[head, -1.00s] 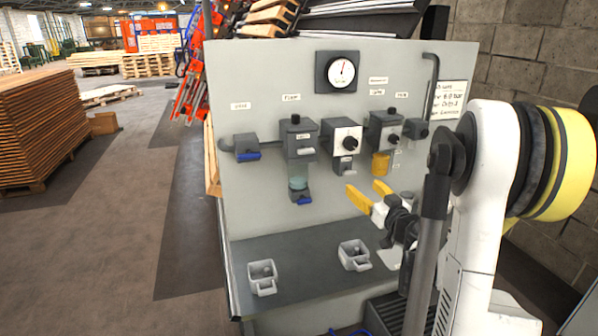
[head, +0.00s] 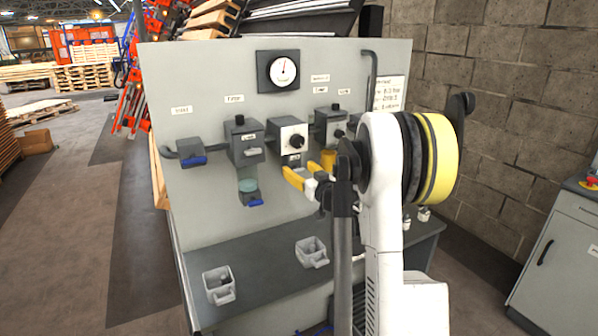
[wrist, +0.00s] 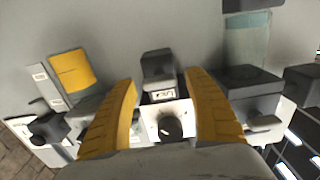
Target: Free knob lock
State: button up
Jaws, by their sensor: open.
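A white-faced regulator unit (head: 286,132) with a black round knob (head: 297,141) is mounted on the grey panel. In the wrist view the knob (wrist: 170,127) and its white face show between my fingers, with a small grey labelled block (wrist: 158,68) beyond. My gripper (head: 307,174) is open, its yellow fingers (wrist: 163,102) spread either side of the regulator in that view. In the head view it is just below the regulator. I cannot tell whether the fingers touch anything. A second black knob (head: 339,133) sits on the unit to the right, partly hidden by my arm.
A filter unit (head: 244,140) with a clear bowl is left of the regulator. A yellow bowl (wrist: 73,71) hangs from the right-hand unit. A gauge (head: 282,71) is above. Two grey cups (head: 218,286) stand on the shelf (head: 258,262) below. A pipe (head: 370,90) runs down the panel's right side.

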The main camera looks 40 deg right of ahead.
jog(key=c, duration=1.2)
jog(key=m, duration=0.4)
jog(key=shift+d+m+b, duration=0.1)
jog(key=shift+m+b, duration=0.2)
jog(key=shift+m, duration=0.1)
jog(key=m, duration=0.4)
jog(key=shift+d+f+m, duration=0.1)
jog(key=shift+m, duration=0.2)
jog(key=m+b, duration=0.1)
jog(key=m, duration=0.3)
jog(key=shift+f, duration=0.1)
jog(key=shift+d+m, duration=0.1)
jog(key=shift+m, duration=2.1)
